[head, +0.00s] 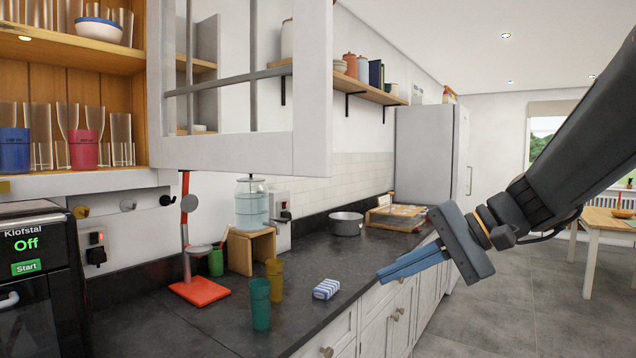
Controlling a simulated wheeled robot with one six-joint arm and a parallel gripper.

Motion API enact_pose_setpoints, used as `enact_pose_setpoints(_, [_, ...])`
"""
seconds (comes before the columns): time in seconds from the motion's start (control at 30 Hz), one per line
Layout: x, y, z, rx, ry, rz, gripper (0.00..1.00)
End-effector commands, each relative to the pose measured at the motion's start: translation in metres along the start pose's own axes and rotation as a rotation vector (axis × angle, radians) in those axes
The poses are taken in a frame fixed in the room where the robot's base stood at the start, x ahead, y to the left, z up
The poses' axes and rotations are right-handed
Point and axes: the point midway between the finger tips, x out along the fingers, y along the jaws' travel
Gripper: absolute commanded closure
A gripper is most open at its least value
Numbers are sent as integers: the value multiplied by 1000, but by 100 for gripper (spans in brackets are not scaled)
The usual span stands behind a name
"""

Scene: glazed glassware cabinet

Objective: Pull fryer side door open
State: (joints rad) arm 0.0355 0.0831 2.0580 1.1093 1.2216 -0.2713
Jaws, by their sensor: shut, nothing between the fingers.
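A black appliance marked "Klofstal" (40,290), likely the fryer, stands on the counter at the lower left, cut by the picture edge. Its screen reads "Off" and "Start". Above it is the wooden-lined glassware cabinet (85,185). A pale glazed cabinet door (225,152) stands swung out from the cabinet's right side. No other cabinet door shows, and the cabinet's left end is out of view. My gripper (382,275), with blue fingers, is shut and empty. It is over the counter's front edge, right of the door and apart from it.
Glasses and cups fill the cabinet shelves. Floor (530,310) at right is clear.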

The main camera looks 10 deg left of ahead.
Motion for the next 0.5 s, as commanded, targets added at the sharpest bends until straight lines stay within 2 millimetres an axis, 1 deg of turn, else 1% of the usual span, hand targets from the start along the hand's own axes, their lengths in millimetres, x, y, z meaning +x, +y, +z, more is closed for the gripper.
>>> enact_pose_setpoints(0.03, [-9, -38, -5, -27, -15, -111, 100])
enact_pose_setpoints(0.07, [-15, -60, -6, -45, -26, -174, 100])
enact_pose_setpoints(0.1, [-25, -87, -6, -69, -38, -252, 100])
enact_pose_setpoints(0.2, [-49, -138, -4, -131, -64, -411, 100])
enact_pose_setpoints(0.3, [-67, -169, -1, -175, -80, -509, 100])
enact_pose_setpoints(0.4, [-74, -184, 2, -198, -87, -555, 100])
enact_pose_setpoints(0.5, [-71, -191, 4, -202, -90, -567, 100])
